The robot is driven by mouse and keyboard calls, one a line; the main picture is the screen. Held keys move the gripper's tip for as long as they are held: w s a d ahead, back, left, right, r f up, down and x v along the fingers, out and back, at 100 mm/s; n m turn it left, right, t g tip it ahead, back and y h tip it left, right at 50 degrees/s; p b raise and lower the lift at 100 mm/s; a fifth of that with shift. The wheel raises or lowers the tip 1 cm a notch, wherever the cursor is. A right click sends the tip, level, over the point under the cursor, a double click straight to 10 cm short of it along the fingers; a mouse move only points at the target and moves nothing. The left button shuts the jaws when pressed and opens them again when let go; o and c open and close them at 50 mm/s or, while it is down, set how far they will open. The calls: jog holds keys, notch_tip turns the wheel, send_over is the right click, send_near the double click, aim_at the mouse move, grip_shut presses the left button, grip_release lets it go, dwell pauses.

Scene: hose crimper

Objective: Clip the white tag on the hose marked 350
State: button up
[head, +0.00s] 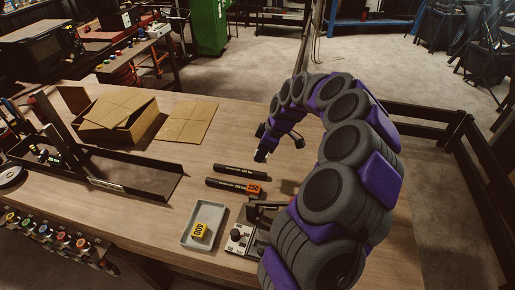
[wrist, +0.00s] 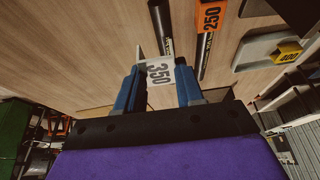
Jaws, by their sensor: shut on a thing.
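My gripper (wrist: 160,85) is shut on the white tag (wrist: 158,71), which reads 350; its blue fingers sit on either side of it. In the head view my gripper (head: 264,147) is just beyond the right end of the far black hose (head: 238,171), with the white tag (head: 261,155) small below it. That hose also shows in the wrist view (wrist: 160,24); it carries no tag and its printing is too small to read. A second black hose (head: 224,184) lies nearer, with an orange 250 tag (head: 253,190) at its right end.
A grey tray (head: 187,241) holds a yellow 400 tag (head: 200,230). A small device with a dial (head: 237,236) stands right of it. A cardboard box (head: 115,122) and a long dark trough (head: 125,177) are at the left.

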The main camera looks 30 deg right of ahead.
aim_at(257, 172)
jog(key=shift+d+f, duration=0.1)
jog(key=shift+a+f, duration=0.3)
jog(key=shift+a, duration=0.2)
jog(key=shift+a+f+b, duration=0.3)
jog(key=shift+a+f, duration=0.15)
jog(key=shift+f, duration=0.1)
jog(key=shift+d+f, duration=0.1)
jog(key=shift+f, duration=0.65)
jog(key=shift+d+f+b, duration=0.25)
jog(key=shift+d+f, duration=0.05)
jog(key=shift+f, duration=0.3)
jog(key=shift+d+f+b, duration=0.2)
jog(key=shift+d+f, duration=0.1)
jog(key=shift+f, duration=0.3)
jog(key=shift+a+f+b, duration=0.1)
jog(key=shift+f+b, duration=0.2)
jog(key=shift+f, duration=0.35)
jog(key=shift+a+f, duration=0.2)
jog(key=shift+a, duration=0.2)
jog(key=shift+d, duration=0.2)
